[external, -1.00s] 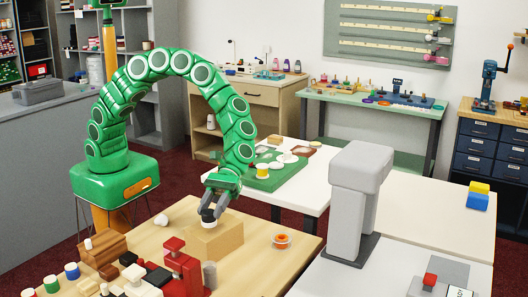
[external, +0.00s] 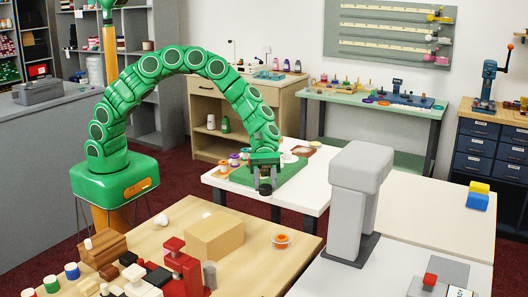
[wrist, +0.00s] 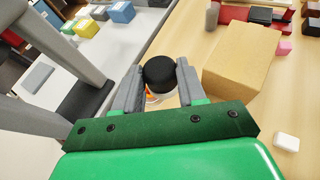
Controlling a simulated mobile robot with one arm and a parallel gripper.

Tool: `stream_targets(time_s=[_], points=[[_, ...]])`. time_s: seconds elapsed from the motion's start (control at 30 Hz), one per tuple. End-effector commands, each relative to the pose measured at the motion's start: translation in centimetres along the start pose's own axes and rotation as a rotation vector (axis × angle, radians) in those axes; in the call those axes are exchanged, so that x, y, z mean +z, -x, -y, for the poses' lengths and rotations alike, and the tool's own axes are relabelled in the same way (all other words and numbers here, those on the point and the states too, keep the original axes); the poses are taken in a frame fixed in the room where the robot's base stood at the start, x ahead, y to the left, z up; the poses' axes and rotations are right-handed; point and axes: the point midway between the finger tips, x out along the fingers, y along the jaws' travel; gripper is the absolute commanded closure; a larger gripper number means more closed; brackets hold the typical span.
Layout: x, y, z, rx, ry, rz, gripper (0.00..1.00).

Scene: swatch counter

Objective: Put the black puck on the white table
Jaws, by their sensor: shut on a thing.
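My gripper (external: 265,186) is shut on the black puck (wrist: 159,71), which sits between the fingertips in the wrist view. In the external view the puck (external: 265,190) is a small dark shape under the fingers, in the air near the wooden table's far right part. A white table (external: 308,198) with a green mat lies behind the gripper. Another white-topped table (external: 440,236) with a grey press stands to the right. I cannot tell from the pictures which one is meant.
The wooden table (external: 252,268) holds a tan block (external: 214,238), an orange ring (external: 281,240), a red press (external: 183,262) and several small pieces at the left. The tall grey press (external: 352,205) stands right of the gripper. The right table has bare room.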

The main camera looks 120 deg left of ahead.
Motion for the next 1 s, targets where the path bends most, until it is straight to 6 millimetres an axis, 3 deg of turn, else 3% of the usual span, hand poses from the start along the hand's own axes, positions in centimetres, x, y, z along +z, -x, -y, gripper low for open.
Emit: stream_targets(time_s=[0.2, 0.5, 0.7, 1.0], points=[[-3.1, 6.9, -5.2, 0.151, 0.062, -0.01, 0.89], [-7.5, 17.2, -10.7, 0.348, 0.143, -0.02, 0.89], [-10.7, 24.4, -13.1, 0.478, 0.198, -0.026, 0.89], [-15.5, 35.6, -15.1, 0.667, 0.283, -0.035, 0.89]])
